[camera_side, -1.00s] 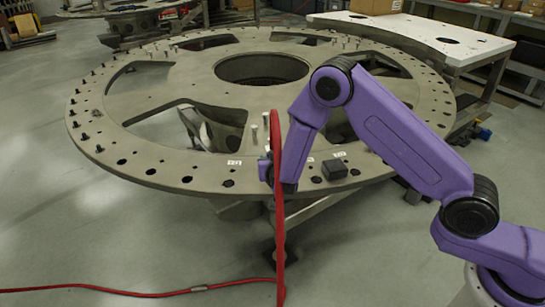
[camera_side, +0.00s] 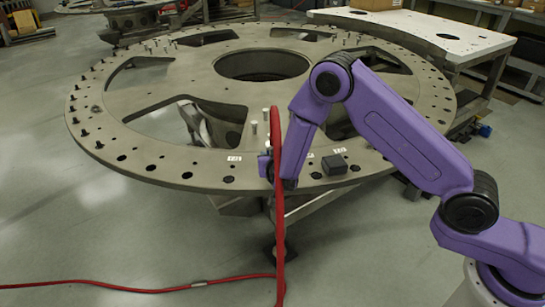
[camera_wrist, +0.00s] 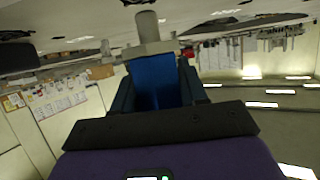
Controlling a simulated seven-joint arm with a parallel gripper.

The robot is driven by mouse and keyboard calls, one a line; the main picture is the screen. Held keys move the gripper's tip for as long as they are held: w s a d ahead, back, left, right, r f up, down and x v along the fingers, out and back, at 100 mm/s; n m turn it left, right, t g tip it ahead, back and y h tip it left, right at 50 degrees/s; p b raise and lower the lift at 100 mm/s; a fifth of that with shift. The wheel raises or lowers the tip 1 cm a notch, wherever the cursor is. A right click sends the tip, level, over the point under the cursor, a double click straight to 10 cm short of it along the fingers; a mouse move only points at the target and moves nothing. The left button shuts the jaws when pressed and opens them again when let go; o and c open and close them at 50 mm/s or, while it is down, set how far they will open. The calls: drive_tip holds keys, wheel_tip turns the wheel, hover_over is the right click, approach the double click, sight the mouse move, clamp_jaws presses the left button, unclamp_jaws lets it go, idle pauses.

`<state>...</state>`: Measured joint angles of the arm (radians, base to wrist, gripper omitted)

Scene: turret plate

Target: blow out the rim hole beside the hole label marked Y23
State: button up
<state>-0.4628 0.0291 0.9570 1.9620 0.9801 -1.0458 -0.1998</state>
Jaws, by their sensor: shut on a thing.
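The turret plate (camera_side: 165,160) is a large grey ring with holes along its rim. Small white labels sit by the near rim, one left of my gripper (camera_side: 267,166) and one (camera_side: 340,150) to its right; their print is too small to read surely. My gripper is at the near rim, partly hidden behind a red hose (camera_side: 277,215). In the wrist view my gripper (camera_wrist: 157,88) is shut on a blue tool (camera_wrist: 155,78) with a grey metal head and short round tip. Whether the tip is over a hole is hidden.
A small black block (camera_side: 334,165) sits on the rim just right of my gripper. Upright bolts (camera_side: 254,128) stand close behind the hose. The hose drops over the rim and runs left along the floor. A white-topped table (camera_side: 420,35) stands behind at right.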

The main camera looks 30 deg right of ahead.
sight(274, 139)
drive_tip(key=shift+s+f, duration=0.1)
drive_tip(key=shift+f, duration=0.75)
idle(2.1)
drive_tip(key=shift+r, duration=0.1)
drive_tip(key=shift+r, duration=4.1)
